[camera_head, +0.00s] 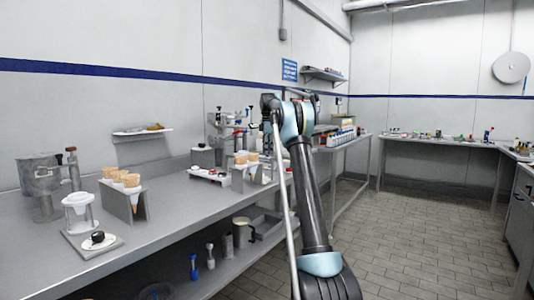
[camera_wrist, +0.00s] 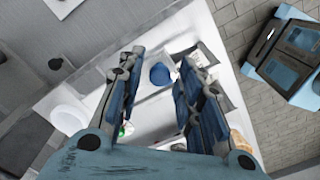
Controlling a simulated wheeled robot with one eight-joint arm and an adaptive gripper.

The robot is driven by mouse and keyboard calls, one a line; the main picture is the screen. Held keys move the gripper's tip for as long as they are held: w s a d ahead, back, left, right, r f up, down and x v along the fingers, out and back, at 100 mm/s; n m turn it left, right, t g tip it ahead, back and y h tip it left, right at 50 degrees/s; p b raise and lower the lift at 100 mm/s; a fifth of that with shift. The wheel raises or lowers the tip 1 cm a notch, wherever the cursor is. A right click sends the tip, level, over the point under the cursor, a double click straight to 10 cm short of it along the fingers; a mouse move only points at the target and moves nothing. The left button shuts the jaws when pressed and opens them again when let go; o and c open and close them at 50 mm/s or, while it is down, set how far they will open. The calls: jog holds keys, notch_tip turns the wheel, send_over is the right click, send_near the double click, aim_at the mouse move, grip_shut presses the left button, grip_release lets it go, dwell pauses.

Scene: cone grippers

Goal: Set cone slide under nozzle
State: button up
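In the head view, a white cup-like cone holder (camera_head: 80,212) stands on a flat plate with a black knob (camera_head: 98,238) at the bench's near left. A metal dispenser (camera_head: 42,178) with a lever stands behind it. A similar metal dispenser (camera_head: 218,132) stands farther along the bench. I cannot tell which part is the cone slide, or see the nozzle clearly. In the wrist view, my gripper (camera_wrist: 163,62) is open, its fingers spread apart. A blue rounded thing (camera_wrist: 160,76) shows between them on a white surface; contact is unclear. My arm hides the gripper in the head view.
Racks of cones stand on the bench (camera_head: 165,225), one near left (camera_head: 138,205) and one farther back (camera_head: 237,180). A wall shelf (camera_head: 142,134) is above. Jars and tools fill the lower shelf. Side benches stand at the back right; the tiled floor (camera_head: 400,235) is open.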

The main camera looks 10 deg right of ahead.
jog(key=shift+r, duration=0.1)
jog(key=shift+r, duration=3.6)
